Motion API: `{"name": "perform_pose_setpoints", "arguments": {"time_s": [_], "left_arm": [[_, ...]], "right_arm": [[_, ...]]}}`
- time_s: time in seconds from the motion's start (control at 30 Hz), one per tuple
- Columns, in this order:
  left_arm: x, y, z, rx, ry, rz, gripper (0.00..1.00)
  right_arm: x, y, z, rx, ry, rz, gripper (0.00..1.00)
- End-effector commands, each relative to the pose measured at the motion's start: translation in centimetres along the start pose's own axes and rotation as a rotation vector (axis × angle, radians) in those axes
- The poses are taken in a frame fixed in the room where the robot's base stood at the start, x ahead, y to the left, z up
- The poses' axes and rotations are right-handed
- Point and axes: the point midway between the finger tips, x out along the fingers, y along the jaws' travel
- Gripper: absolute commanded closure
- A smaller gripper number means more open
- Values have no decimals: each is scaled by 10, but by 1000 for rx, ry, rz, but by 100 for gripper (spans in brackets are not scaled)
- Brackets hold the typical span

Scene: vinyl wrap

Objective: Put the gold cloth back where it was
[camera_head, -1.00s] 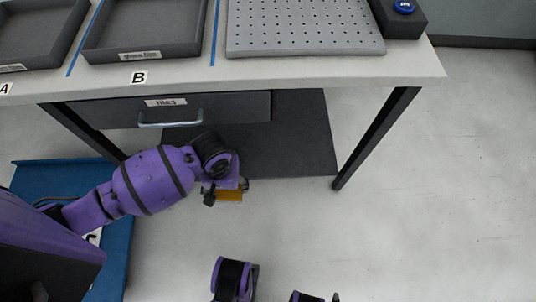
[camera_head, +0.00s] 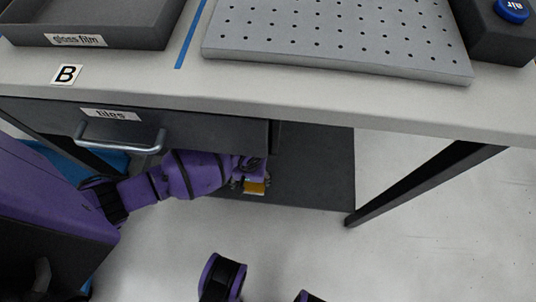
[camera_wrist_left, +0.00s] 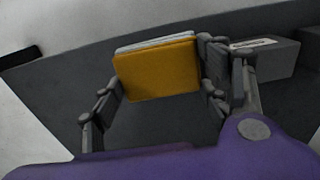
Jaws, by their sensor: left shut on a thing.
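The gold cloth (camera_head: 254,188) is a small folded gold pad with a pale layer at its back. It also shows in the left wrist view (camera_wrist_left: 158,70), upright between the fingers. My left gripper (camera_head: 250,182) is shut on the cloth and holds it under the table, over the dark lower shelf (camera_head: 315,165). The wrist view shows the left gripper's fingers (camera_wrist_left: 160,95) on both sides of the cloth. Whether the cloth touches the shelf cannot be told. At the bottom of the head view are purple and black parts of mine; no right fingertips show.
A grey box with a white label (camera_wrist_left: 265,55) stands on the dark surface beside the cloth. Above are the table edge (camera_head: 330,108), a drawer labelled tiles (camera_head: 200,135) with a metal handle, and a table leg (camera_head: 420,185). A perforated plate (camera_head: 330,35) and a gloss film tray (camera_head: 120,38) lie on top.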

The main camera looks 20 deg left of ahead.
Motion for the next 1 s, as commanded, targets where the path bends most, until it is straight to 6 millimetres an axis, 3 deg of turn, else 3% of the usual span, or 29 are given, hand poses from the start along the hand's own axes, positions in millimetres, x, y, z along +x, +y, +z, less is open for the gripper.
{"name": "perform_pose_setpoints", "arguments": {"time_s": [0.1, 0.23, 0.53, 0.73, 1.0], "left_arm": [[29, 17, -15, -1, -5, -2, 51], [47, 30, -26, -1, -4, 0, 51], [62, 42, -37, 0, -1, 0, 51], [93, 43, -38, -1, -3, -2, 51], [93, 43, -39, -1, 1, 0, 51]], "right_arm": [[20, -1, 13, 0, -14, -2, 60], [33, -2, 20, 1, -21, -4, 60], [42, -4, 26, 4, -28, -5, 60], [56, -5, 38, 1, -49, -7, 60], [56, -4, 33, -8, -41, -11, 60]]}}
